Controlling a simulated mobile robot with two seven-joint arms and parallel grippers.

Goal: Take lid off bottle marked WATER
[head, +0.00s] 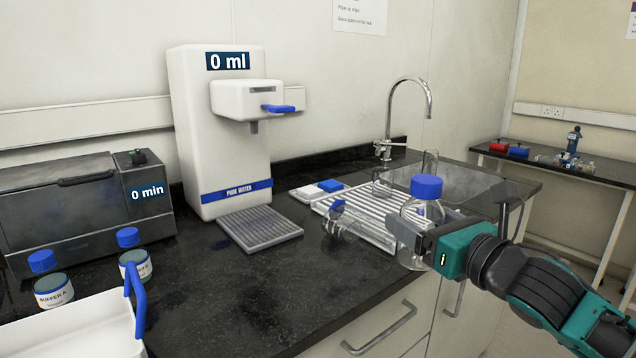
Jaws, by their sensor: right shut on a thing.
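A clear glass bottle (411,257) with a blue lid (426,187) stands upright at the right, near the front edge of the counter. Its lid is on. My right gripper (408,234), on a teal and black arm from the lower right, is shut around the bottle's body, below the lid. The gripper hides part of the glass, and no WATER marking can be read on it. Whether the bottle's base touches the counter is unclear. My left gripper is not in view.
Behind are a sink tap (428,100) and a water dispenser (190,130). Small lidded jars (53,291) and a white tray (85,325) are at left. The front-middle counter (270,290) is clear.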

